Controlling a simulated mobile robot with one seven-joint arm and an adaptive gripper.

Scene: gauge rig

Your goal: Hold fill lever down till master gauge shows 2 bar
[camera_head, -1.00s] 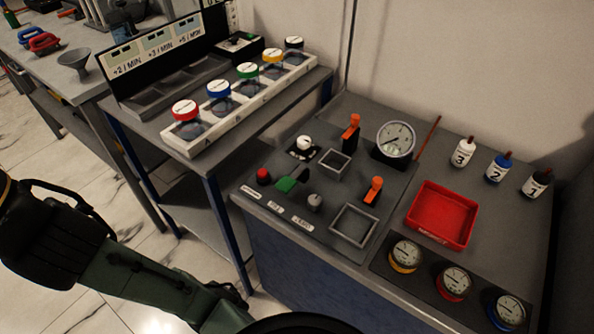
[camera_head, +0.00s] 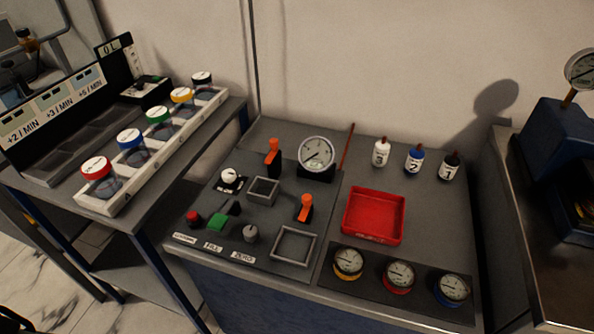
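The fill lever is a short green-handled lever (camera_head: 217,222) on the grey rig panel, behind a small label that reads FILL (camera_head: 213,246). The large round white-faced gauge (camera_head: 317,153) at the back of the panel appears to be the master gauge. Its needle seems to point to the lower left; the numbers are too small to read. My gripper is not in view, and nothing touches the lever.
A red button (camera_head: 193,217) and grey knob (camera_head: 250,233) flank the lever. A red tray (camera_head: 374,215), three small gauges (camera_head: 399,275) and three bottles (camera_head: 414,161) are to the right. A side table with coloured-lid jars (camera_head: 131,143) stands left.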

